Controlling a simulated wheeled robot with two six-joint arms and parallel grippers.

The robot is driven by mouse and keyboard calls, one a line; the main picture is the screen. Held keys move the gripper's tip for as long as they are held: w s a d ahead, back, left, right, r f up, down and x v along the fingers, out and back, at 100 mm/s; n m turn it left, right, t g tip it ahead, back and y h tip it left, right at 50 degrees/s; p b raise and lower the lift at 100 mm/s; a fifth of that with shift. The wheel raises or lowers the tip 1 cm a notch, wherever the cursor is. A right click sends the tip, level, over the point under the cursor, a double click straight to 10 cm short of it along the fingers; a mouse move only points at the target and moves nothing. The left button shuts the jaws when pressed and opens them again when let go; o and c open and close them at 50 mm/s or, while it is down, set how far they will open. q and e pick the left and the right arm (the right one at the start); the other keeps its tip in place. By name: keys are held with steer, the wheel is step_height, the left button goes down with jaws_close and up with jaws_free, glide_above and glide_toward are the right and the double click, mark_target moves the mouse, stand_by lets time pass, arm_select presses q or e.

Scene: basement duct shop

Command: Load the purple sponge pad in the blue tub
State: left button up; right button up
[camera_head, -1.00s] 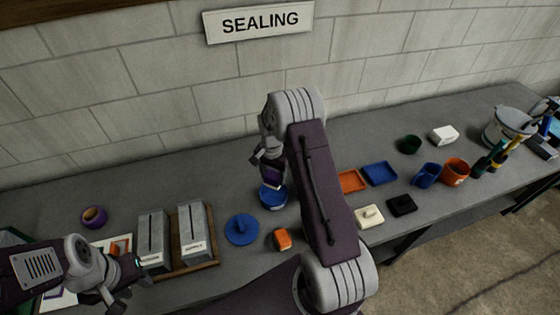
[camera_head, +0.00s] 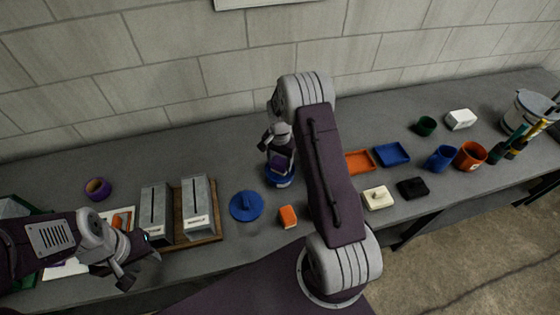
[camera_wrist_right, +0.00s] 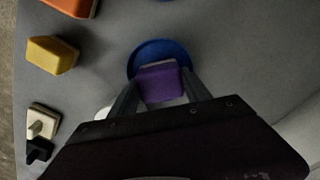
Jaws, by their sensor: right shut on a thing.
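The purple sponge pad (camera_wrist_right: 160,82) is between the two fingers of my right gripper (camera_wrist_right: 158,90), which is shut on it. In the head view the pad (camera_head: 279,160) shows under the gripper (camera_head: 280,158). The blue tub (camera_head: 281,181) is right below, and its rim (camera_wrist_right: 150,47) shows around the pad's far side in the right wrist view. The pad is over or within the tub's mouth; its lower end is hidden, so I cannot tell how deep. My left gripper (camera_head: 140,270) is open and empty at the table's front left.
A blue lid (camera_head: 246,206) and an orange block (camera_head: 288,217) lie near the tub. Grey slotted boxes (camera_head: 196,208) stand on a wooden tray to the left. Orange and blue trays (camera_head: 392,154) and cups (camera_head: 470,156) stand to the right.

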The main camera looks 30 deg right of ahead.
mark_target(280, 161)
steer(key=shift+s+f+b, duration=0.1)
steer(key=shift+f+b, duration=0.25)
steer(key=shift+f, duration=0.15)
stand_by(1.8)
step_height(280, 161, up, 7)
steer(key=p, duration=0.5)
steer(key=shift+r+p, duration=0.1)
steer(key=shift+p, duration=0.25)
stand_by(0.4)
steer(key=a+b, duration=0.1)
steer(key=w+a+b, duration=0.1)
steer(key=b, duration=0.1)
steer(key=a+f+n+b, duration=0.1)
steer(key=shift+w+b, duration=0.3)
steer(key=shift+w, duration=0.1)
steer(key=s+a+f+n+b, duration=0.2)
steer(key=s+a+n+b, duration=0.4)
steer(key=s+n, duration=0.4)
steer(key=shift+s+a, duration=0.55)
steer(key=shift+s, duration=0.25)
